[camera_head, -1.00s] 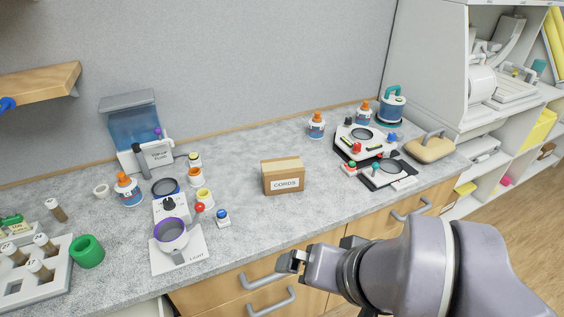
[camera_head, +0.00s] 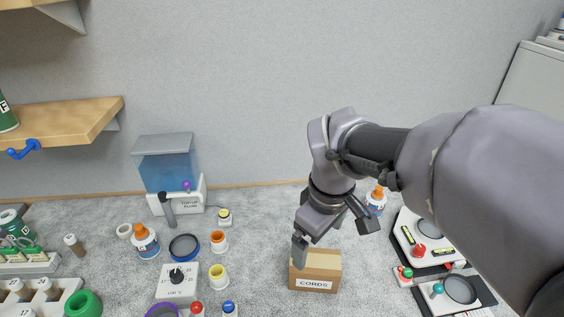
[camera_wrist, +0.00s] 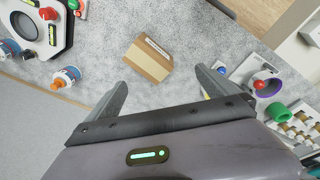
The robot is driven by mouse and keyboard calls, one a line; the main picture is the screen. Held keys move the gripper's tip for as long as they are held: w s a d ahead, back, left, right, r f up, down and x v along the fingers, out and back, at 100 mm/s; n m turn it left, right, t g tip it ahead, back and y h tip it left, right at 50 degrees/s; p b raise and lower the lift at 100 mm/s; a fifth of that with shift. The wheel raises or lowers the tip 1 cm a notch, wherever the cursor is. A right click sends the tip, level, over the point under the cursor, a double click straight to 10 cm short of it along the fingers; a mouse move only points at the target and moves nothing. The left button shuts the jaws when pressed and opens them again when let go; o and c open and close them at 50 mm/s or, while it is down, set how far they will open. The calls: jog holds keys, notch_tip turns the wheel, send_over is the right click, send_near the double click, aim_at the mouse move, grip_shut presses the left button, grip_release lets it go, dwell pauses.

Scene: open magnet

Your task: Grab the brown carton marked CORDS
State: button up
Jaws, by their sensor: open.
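The brown carton (camera_head: 316,272) marked CORDS stands upright on the grey speckled counter, its label facing the front. My gripper (camera_head: 333,232) is open and empty above the carton, in front of its upper left part in the head view. In the wrist view the carton (camera_wrist: 149,58) lies beyond and between the two spread fingers of my gripper (camera_wrist: 162,88), apart from both. Its label edge is turned to the upper right there.
An orange-capped bottle (camera_head: 376,200) stands behind the carton to the right. A white panel with knobs (camera_head: 428,246) is at the right. An orange-rimmed jar (camera_head: 219,242) and a yellow-rimmed jar (camera_head: 218,277) stand left. The counter immediately around the carton is clear.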

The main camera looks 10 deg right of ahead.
aim_at(317, 261)
jog(key=w+f+n+g+h+p, duration=0.2)
jog(key=w+f+n+p, duration=0.15)
jog(key=w+n, duration=0.35)
jog(key=f+b, duration=0.2)
jog(key=f, duration=0.2)
jog(key=d+f+b, duration=0.1)
jog(key=f+b, duration=0.1)
jog(key=f, duration=0.2)
jog(key=d+f+b, duration=0.1)
jog(key=f+b, duration=0.1)
jog(key=f, duration=0.2)
jog(key=shift+d, duration=0.1)
jog(key=f+b, duration=0.1)
jog(key=f, duration=0.2)
jog(key=f+b, duration=0.2)
jog(key=f, duration=0.1)
jog(key=shift+s+d+f, duration=0.15)
jog(key=shift+s+f, duration=0.05)
jog(key=shift+r, duration=0.15)
jog(key=shift+c, duration=0.5)
jog(key=c, duration=1.4)
jog(key=shift+r, duration=0.15)
